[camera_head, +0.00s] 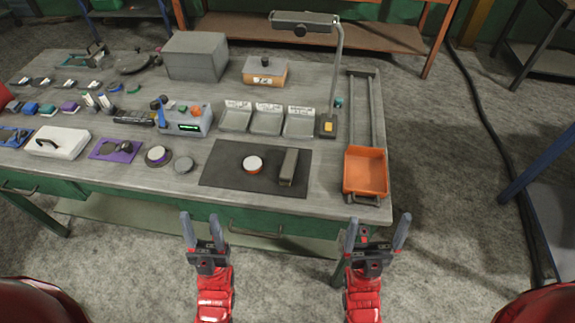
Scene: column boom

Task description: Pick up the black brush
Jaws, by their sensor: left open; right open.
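A small dark elongated thing (136,119), which may be the black brush, lies on the workbench left of a grey device; it is too small to be sure. A grey-brown block (288,166) lies on the dark mat (225,170), and I cannot tell whether it is a brush. My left gripper (202,224) is open and empty in front of the bench's near edge. My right gripper (378,226) is open and empty, farther right, below the orange tray. Neither gripper touches anything.
The workbench (335,203) holds a grey device (188,121), several small trays (267,124), a lamp (305,22), a grey box (196,55) and an orange tray (366,172). Small items crowd the left side.

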